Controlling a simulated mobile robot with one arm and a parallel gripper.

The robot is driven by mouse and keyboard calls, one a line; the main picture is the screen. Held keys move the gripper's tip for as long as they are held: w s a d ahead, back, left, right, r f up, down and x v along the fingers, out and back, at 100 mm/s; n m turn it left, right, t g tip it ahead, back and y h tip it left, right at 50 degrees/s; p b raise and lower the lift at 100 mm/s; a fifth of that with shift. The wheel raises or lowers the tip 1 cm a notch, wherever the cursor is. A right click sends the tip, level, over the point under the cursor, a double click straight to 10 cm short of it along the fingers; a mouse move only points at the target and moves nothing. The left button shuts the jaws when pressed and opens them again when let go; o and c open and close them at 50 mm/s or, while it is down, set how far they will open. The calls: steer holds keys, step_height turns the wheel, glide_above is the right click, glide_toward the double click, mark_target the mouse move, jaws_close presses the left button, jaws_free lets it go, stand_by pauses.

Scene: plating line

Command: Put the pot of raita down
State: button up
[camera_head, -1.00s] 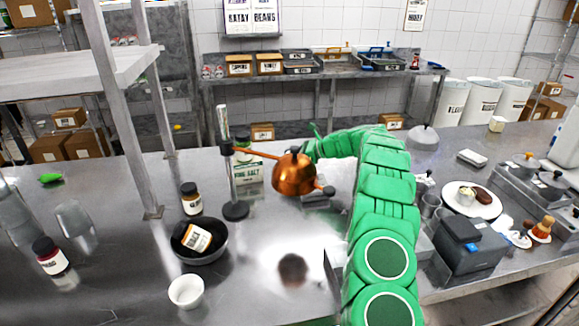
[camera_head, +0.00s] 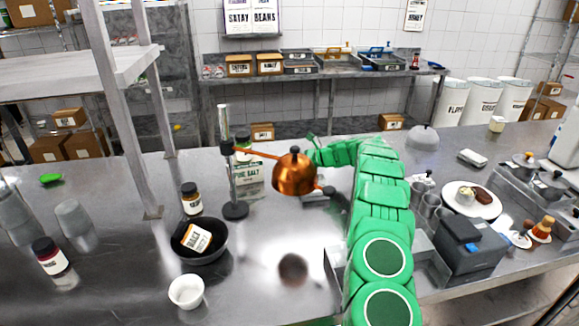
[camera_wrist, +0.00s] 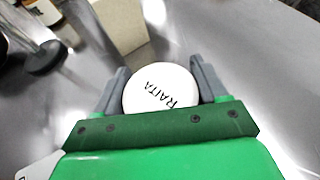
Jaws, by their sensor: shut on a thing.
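The pot of raita (camera_wrist: 160,90) shows in the wrist view as a round white lid with dark RAITA lettering, seen from above. My gripper (camera_wrist: 158,72) is shut on it, with one grey finger on each side. The pot's sides and base are hidden, so I cannot tell whether it touches the steel counter (camera_wrist: 245,75). In the head view my green arm reaches out over the counter (camera_head: 130,285).
A grey device (camera_head: 470,245) is at right.

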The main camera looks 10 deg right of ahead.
steer(key=o, duration=1.1)
steer(key=shift+f, duration=0.1)
steer(key=shift+d+r, duration=0.2)
steer(key=shift+r, duration=0.05)
steer(key=v, duration=1.1)
steer(key=shift+s+d, duration=0.15)
steer(key=shift+d, duration=0.1)
steer(key=shift+r, duration=0.15)
